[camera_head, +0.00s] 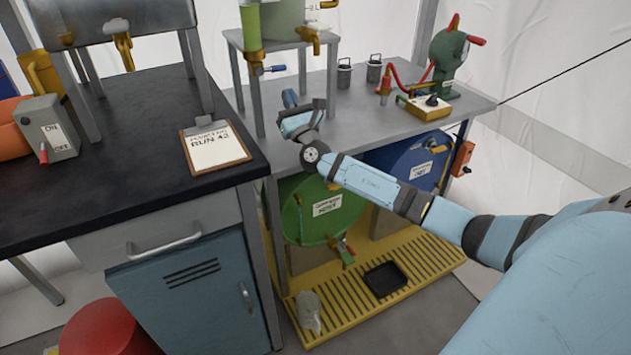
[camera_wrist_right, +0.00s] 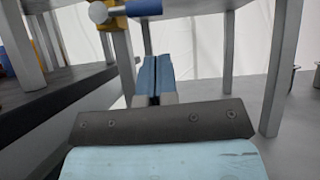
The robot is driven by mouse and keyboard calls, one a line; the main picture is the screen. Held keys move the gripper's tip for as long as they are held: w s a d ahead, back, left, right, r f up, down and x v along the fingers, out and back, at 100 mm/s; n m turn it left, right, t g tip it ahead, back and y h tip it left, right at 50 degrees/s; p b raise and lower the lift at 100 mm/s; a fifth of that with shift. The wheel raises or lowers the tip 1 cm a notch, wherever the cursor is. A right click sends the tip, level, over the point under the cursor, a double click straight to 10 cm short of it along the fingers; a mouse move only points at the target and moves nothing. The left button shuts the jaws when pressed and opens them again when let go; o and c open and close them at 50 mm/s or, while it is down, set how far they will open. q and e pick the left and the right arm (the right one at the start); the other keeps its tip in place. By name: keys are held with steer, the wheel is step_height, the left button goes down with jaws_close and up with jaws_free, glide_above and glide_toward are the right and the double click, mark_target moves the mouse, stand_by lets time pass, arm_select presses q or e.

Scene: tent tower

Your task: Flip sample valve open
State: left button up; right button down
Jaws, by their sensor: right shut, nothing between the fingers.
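A small valve with a blue lever (camera_head: 272,69) sits low on the brass fitting (camera_head: 255,58) under a green sight tube, on a raised stand. In the right wrist view the blue lever (camera_wrist_right: 143,8) is at the top edge, roughly level, beside a brass body (camera_wrist_right: 113,22). My right gripper (camera_head: 290,97) is below and slightly right of the lever in the head view, apart from it. In the wrist view its blue fingers (camera_wrist_right: 155,72) are shut together with nothing between them. No label shows which valve is the sample valve. My left gripper is not in view.
The stand's grey legs (camera_head: 331,85) flank my right gripper. A tank (camera_head: 280,20) with another brass tap (camera_head: 312,38) is above. A green drum (camera_head: 320,208) lies below the bench. A clipboard (camera_head: 215,146) lies on the black bench at left. A hand-cranked green device (camera_head: 447,60) stands at right.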

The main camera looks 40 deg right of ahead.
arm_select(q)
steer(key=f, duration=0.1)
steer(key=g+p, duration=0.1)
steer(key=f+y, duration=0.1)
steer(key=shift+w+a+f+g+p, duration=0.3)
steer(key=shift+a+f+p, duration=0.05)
arm_select(e)
steer(key=a+v, duration=0.1)
steer(key=v, duration=1.8)
steer(key=shift+s, duration=0.2)
steer(key=shift+a+f, duration=0.1)
